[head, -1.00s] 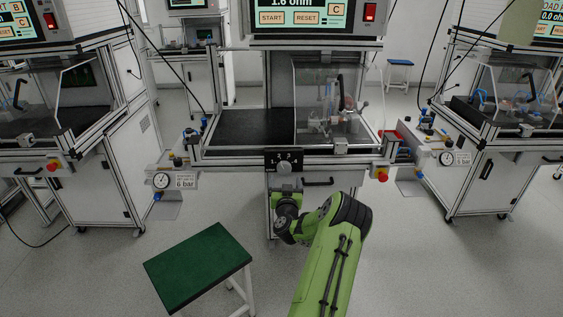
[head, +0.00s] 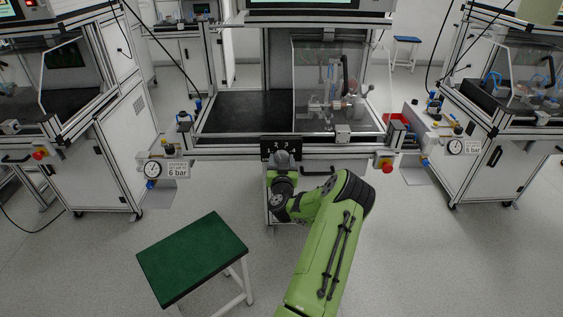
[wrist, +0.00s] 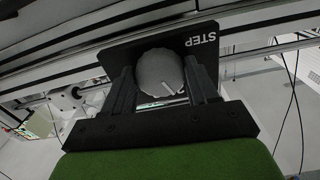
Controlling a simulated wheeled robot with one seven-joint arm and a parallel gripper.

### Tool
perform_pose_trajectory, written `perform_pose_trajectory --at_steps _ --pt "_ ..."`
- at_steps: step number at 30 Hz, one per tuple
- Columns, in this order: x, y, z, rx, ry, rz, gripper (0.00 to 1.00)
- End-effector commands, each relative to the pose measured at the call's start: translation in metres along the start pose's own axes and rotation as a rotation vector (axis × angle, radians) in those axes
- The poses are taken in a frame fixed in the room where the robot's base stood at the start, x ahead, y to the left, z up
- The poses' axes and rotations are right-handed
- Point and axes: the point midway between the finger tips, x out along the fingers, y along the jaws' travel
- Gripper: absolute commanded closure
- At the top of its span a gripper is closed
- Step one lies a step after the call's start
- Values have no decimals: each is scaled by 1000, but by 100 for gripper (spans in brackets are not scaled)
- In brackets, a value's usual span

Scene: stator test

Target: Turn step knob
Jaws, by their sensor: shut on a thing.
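The step knob (wrist: 161,76) is a round grey dial with a white pointer line, on a black plate (wrist: 205,40) marked STEP in the wrist view. My gripper (wrist: 163,80) has one finger on each side of the knob and is shut on it. The pointer line slants toward the lower right in the wrist view. In the head view the plate (head: 267,147) hangs at the front edge of the middle bench. My gripper (head: 283,160) covers most of the knob there, and only some of the plate's numbers show.
A green-topped stool (head: 192,258) stands at the lower left, beside my arm. A red emergency button (head: 387,166) and a drawer handle (head: 318,172) are on the bench front to the right. A clear guard (head: 325,85) covers the fixture above. Other benches stand on both sides.

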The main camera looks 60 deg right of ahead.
Motion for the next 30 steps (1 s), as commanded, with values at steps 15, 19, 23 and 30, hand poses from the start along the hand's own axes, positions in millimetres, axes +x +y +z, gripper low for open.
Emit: perform_pose_trajectory --at_steps 15,19,23,30 --pt "0 -1 -1 110 1 -1 72" --pt "0 0 -1 206 2 -1 72" --pt "0 0 -1 318 1 0 72" --pt "0 0 -1 519 0 1 72"
